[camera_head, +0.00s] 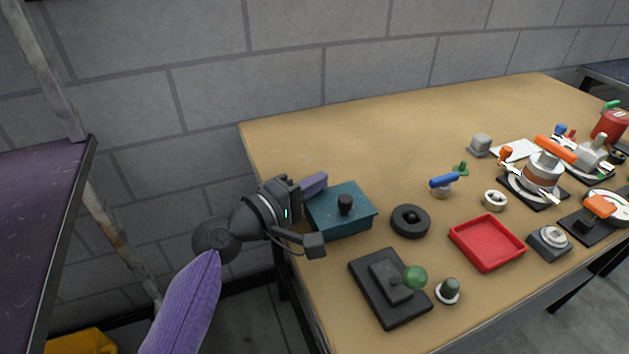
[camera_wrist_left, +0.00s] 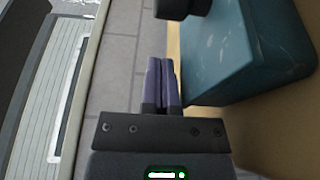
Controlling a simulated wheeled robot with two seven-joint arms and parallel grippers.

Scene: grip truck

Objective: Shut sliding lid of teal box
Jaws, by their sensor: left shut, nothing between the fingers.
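The teal box (camera_head: 358,217) stands near the left end of the wooden table, with a black knob (camera_head: 345,204) on its top. In the left wrist view the teal box (camera_wrist_left: 240,60) fills the upper right, and the dark knob (camera_wrist_left: 182,8) shows at the top edge. The top looks covered, but I cannot tell how far the lid is slid. My left gripper (camera_head: 315,184) is shut and empty, beside the box's left side. Its purple fingers (camera_wrist_left: 160,82) are together just left of the box in the wrist view. My right gripper is not in view.
A black ring (camera_head: 410,221) lies right of the box, and a black base with a green knob (camera_head: 415,277) lies in front. A red tray (camera_head: 487,242) and several devices stand further right. The table (camera_head: 330,150) behind the box is clear.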

